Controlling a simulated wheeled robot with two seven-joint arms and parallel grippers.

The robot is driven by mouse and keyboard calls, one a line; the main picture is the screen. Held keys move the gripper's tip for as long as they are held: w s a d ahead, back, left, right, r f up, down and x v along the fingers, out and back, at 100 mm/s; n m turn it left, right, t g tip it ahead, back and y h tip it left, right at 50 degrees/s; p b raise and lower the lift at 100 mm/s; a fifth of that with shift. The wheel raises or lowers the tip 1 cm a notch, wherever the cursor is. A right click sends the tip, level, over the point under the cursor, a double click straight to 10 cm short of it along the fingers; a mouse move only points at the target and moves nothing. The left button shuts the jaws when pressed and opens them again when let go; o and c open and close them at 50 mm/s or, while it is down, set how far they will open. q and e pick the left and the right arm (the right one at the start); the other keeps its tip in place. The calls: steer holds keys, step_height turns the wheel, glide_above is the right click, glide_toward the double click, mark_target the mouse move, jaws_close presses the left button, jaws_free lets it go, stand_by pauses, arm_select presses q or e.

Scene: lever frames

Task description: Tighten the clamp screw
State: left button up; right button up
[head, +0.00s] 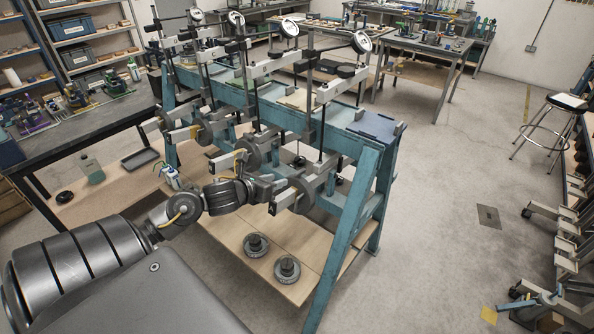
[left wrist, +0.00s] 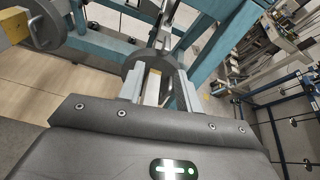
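The teal lever frame (head: 345,142) carries several lever units in a row, each with a dial gauge on top and a grey round disc low at its front. My left gripper (head: 277,188) reaches the disc (head: 301,195) of the nearest unit. In the left wrist view its two fingers (left wrist: 161,92) stand apart, pointing at the grey disc (left wrist: 150,62), with a pale strip and a grey part showing between them. I cannot tell whether the fingers touch anything. The clamp screw cannot be made out clearly. My right gripper is not in view.
Two dark round weights, one (head: 256,245) and another (head: 287,269), sit on the low wooden shelf (head: 215,222). A workbench (head: 85,128) with tools stands at left. A stool (head: 552,125) stands at far right. The floor right of the frame is mostly clear.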

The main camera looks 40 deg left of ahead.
mark_target(298, 172)
arm_select(q)
steer(key=shift+s+d+r+m, duration=0.1)
steer(key=shift+d+r+m, duration=0.35)
steer(key=shift+r+m, duration=0.4)
steer(key=shift+w+f, duration=0.2)
steer(key=shift+w, duration=0.25)
steer(key=p+x, duration=0.3)
steer(key=x, duration=0.5)
steer(key=shift+w, duration=0.25)
steer(key=shift+w+f+p, duration=0.35)
steer(key=shift+w+f, duration=0.15)
steer(key=shift+w, duration=0.1)
steer(key=shift+c, duration=0.2)
jaws_close()
